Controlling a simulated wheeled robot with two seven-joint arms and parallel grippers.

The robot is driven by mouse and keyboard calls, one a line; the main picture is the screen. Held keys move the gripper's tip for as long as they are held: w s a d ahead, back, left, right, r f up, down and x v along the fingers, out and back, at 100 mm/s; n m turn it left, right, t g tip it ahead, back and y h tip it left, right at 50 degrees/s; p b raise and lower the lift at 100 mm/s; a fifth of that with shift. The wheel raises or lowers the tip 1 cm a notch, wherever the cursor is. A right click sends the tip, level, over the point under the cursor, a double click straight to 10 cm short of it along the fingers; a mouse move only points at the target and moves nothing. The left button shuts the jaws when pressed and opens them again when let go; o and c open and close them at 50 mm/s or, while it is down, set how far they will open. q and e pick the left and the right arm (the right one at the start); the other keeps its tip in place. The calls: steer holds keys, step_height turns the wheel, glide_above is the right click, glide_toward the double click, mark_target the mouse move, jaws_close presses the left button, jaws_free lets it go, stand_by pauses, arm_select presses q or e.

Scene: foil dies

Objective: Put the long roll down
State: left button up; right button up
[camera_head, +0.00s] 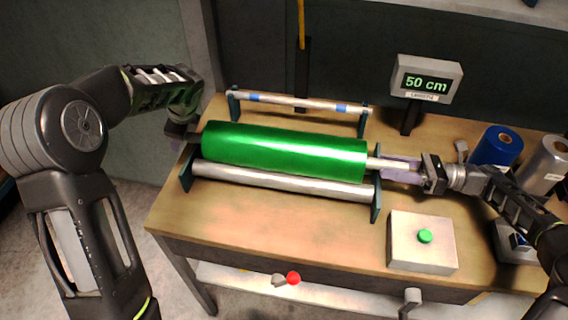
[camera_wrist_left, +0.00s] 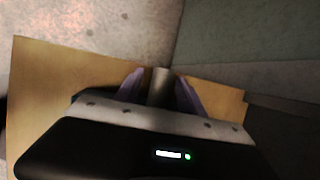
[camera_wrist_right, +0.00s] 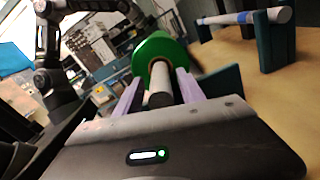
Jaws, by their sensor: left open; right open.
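The long green roll (camera_head: 285,150) lies level across the middle of the stand, just behind the silver front roller (camera_head: 285,182); I cannot tell whether it touches it. My right gripper (camera_head: 395,168) is at the right end of the roll's pale core. In the right wrist view its two purple fingers (camera_wrist_right: 160,88) are open on either side of the core (camera_wrist_right: 160,85). My left gripper (camera_head: 188,134) is at the left end, mostly dark in the head view. In the left wrist view its purple fingers (camera_wrist_left: 160,88) stand open on either side of the grey core end (camera_wrist_left: 160,85).
The rear roller (camera_head: 300,103) has blue bands. A display (camera_head: 426,80) reads 50 cm. A box with a green button (camera_head: 425,236) sits at the front right. Blue (camera_head: 496,145) and silver (camera_head: 546,163) rolls stand at the right edge. The table's front left (camera_head: 200,225) is clear.

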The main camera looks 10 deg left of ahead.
arm_select(q)
steer(key=v, duration=1.2)
arm_select(e)
steer(key=shift+r, duration=0.1)
step_height(320, 180, up, 10)
steer(key=shift+f, duration=0.1)
stand_by(0.3)
stand_by(0.4)
